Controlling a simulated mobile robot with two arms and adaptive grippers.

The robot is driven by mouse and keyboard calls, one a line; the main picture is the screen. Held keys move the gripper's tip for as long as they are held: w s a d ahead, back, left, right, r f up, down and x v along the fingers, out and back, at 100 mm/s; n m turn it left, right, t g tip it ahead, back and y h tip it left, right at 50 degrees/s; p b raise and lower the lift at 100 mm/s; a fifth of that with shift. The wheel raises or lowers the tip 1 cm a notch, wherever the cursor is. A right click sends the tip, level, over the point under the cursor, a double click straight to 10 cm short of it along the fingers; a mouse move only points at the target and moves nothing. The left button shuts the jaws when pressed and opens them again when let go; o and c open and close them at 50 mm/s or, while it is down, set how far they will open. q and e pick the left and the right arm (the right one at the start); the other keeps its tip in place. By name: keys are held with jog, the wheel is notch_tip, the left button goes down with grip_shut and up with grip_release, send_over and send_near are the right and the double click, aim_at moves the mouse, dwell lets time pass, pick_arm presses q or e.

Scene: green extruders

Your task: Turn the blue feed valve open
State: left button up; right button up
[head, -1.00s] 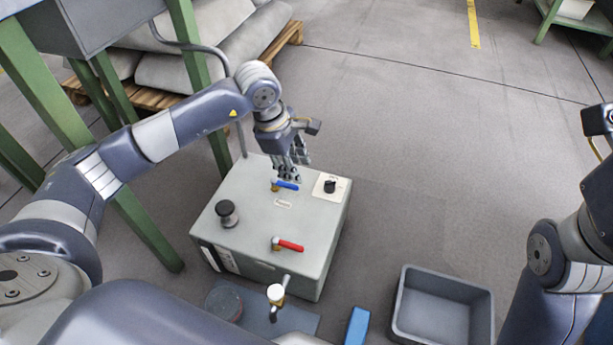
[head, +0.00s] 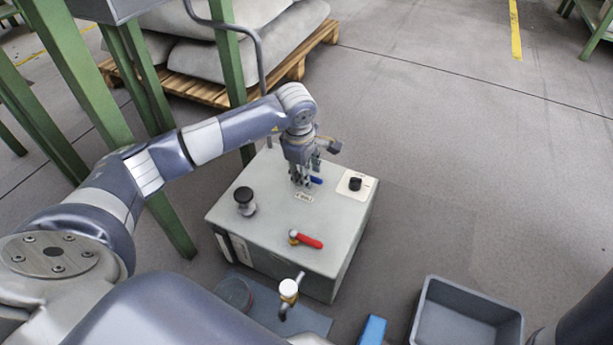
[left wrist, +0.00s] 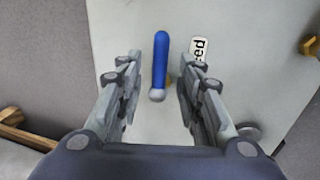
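The blue feed valve handle (left wrist: 161,62) lies between the two fingers of my left gripper (left wrist: 160,85) in the left wrist view. The fingers stand apart on both sides of it, with a gap on each side. In the head view the left gripper (head: 305,182) is over the far part of the grey-white box (head: 285,215), and only the end of the blue handle (head: 316,180) shows past the fingers. A label (left wrist: 199,50) reading "eed", partly cut off, is beside the handle. My right gripper is out of view.
The box top also carries a red-handled valve (head: 308,241), a black cap (head: 244,198) and a black knob (head: 355,184) on a white plate. A grey bin (head: 425,318) stands on the floor at the lower right. Green frame legs (head: 170,225) rise on the left.

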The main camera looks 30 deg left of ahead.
pick_arm(q)
jog(key=shift+w+f, duration=0.1)
jog(key=shift+f, duration=0.15)
jog(key=shift+c, duration=0.6)
grip_shut()
